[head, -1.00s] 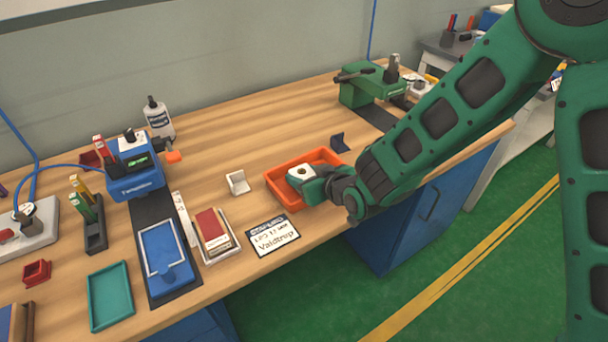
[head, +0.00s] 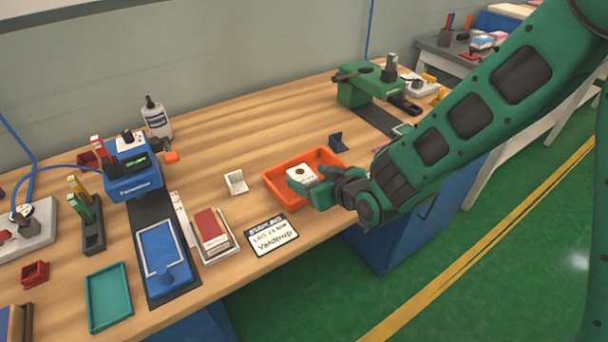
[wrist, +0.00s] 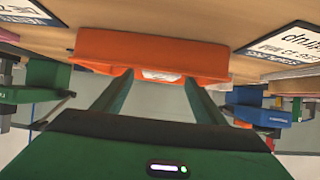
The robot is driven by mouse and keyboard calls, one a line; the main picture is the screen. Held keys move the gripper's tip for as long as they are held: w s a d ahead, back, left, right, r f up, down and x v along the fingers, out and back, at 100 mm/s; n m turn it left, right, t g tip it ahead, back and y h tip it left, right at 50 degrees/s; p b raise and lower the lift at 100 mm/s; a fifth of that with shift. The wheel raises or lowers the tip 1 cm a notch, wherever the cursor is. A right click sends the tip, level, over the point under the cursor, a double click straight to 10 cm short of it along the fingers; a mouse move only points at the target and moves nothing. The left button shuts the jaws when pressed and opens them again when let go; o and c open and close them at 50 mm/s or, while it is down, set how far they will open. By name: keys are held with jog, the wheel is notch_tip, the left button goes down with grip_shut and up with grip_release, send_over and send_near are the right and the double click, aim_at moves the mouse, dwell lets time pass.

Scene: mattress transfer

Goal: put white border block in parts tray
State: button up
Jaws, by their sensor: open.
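A white block (head: 301,174) with a dark round mark on top sits at the orange tray (head: 272,190), over its front part. I cannot tell whether it rests on the tray floor. My gripper (head: 318,188) is at the tray's front right, its green fingers open beside the block and partly hiding it. In the wrist view the two fingers (wrist: 158,79) point at the orange tray's wall (wrist: 150,50), with a strip of the white block (wrist: 162,74) showing between their tips.
A white angled piece (head: 236,182) stands left of the orange tray. A dark blue bracket (head: 338,141) is behind it. A label card (head: 272,235) lies in front. A teal tray (head: 109,297) and a blue fixture (head: 163,262) are further left. The table's back middle is clear.

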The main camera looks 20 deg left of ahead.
jog(key=v, duration=0.7)
jog(key=shift+s+d+r, duration=0.15)
jog(key=shift+s+d, duration=0.1)
jog(key=w+d+r+m+g+h, duration=0.1)
jog(key=w+d+m+h, duration=0.2)
jog(key=d, duration=1.3)
jog(key=w+d+r+m+h, duration=0.15)
jog(key=d+m+h, duration=0.35)
jog(key=d, duration=1.1)
jog(key=s+d+r+m+g+h, duration=0.1)
jog(key=s+d+m+g, duration=0.1)
jog(key=s+d, duration=0.45)
jog(key=s+d+r+m+g+h, duration=0.15)
jog(key=s+d, duration=0.25)
jog(key=d, duration=0.5)
jog(key=s+d+r+m+g, duration=0.1)
jog(key=s+d+m, duration=0.1)
jog(key=s, duration=0.5)
jog(key=s+d+r+m+g+y, duration=0.1)
jog(key=s+m+g, duration=0.1)
jog(key=s, duration=0.5)
jog(key=shift+s+d+r+m, duration=0.3)
jog(key=shift+s+d+m, duration=0.1)
jog(key=shift+m, duration=0.05)
